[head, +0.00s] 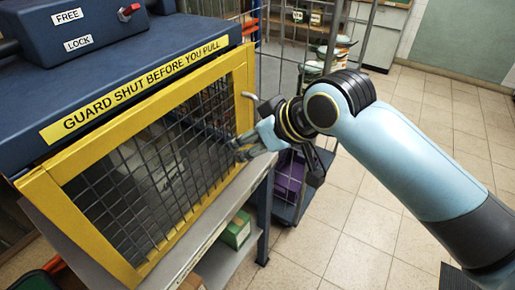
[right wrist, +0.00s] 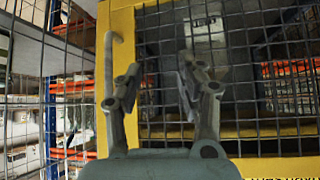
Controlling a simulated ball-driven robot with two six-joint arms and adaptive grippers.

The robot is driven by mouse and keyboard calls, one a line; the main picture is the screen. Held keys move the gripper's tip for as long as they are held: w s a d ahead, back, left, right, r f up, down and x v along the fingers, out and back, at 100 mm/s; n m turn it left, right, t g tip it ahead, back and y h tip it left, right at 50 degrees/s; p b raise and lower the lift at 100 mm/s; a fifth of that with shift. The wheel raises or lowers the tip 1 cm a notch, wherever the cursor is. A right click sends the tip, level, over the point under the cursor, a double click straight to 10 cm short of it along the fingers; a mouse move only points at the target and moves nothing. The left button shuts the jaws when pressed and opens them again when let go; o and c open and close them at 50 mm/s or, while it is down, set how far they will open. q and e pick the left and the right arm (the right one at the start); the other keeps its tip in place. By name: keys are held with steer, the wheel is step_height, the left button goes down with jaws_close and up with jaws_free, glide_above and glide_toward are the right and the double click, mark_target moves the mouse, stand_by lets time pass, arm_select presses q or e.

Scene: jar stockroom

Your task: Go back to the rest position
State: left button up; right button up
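My right gripper (head: 243,148) is at the right edge of a yellow-framed mesh guard (head: 88,228) on a blue machine. In the right wrist view its two fingers (right wrist: 158,72) are spread apart with nothing seen between them. The guard's yellow frame (right wrist: 120,22) and black mesh lie beyond the fingers. A pale hooked bar (right wrist: 109,70) stands left of the fingers there; I cannot tell whether anything touches it. My left gripper is in neither view.
A box on the blue machine (head: 25,115) has a red-tipped lever (head: 128,11) and FREE and LOCK labels. Below is a grey shelf with a green box (head: 236,230). A wire cage trolley (head: 283,75) stands behind my right arm. Tiled floor (head: 335,235) is clear at right.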

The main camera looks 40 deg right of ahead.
steer(key=shift+f, duration=0.25)
steer(key=shift+f, duration=0.1)
stand_by(0.3)
steer(key=s+d+f+g+b, duration=0.1)
steer(key=s+f+g+b, duration=0.3)
steer(key=f, duration=0.8)
steer(key=s+d+f+m+h+b, duration=0.15)
steer(key=s+f, duration=0.35)
steer(key=f, duration=0.7)
steer(key=s+d+f+g+b, duration=0.1)
steer(key=s+f+b, duration=0.3)
steer(key=f, duration=0.9)
steer(key=s+d+f+g+b, duration=0.1)
steer(key=s+f, duration=0.7)
steer(key=s, duration=0.5)
steer(key=s+d+f+g+b, duration=0.1)
steer(key=s+f, duration=0.7)
steer(key=s, duration=0.5)
steer(key=shift+d+f+g+h, duration=0.3)
steer(key=shift+f+g+h, duration=0.1)
steer(key=shift+h, duration=0.05)
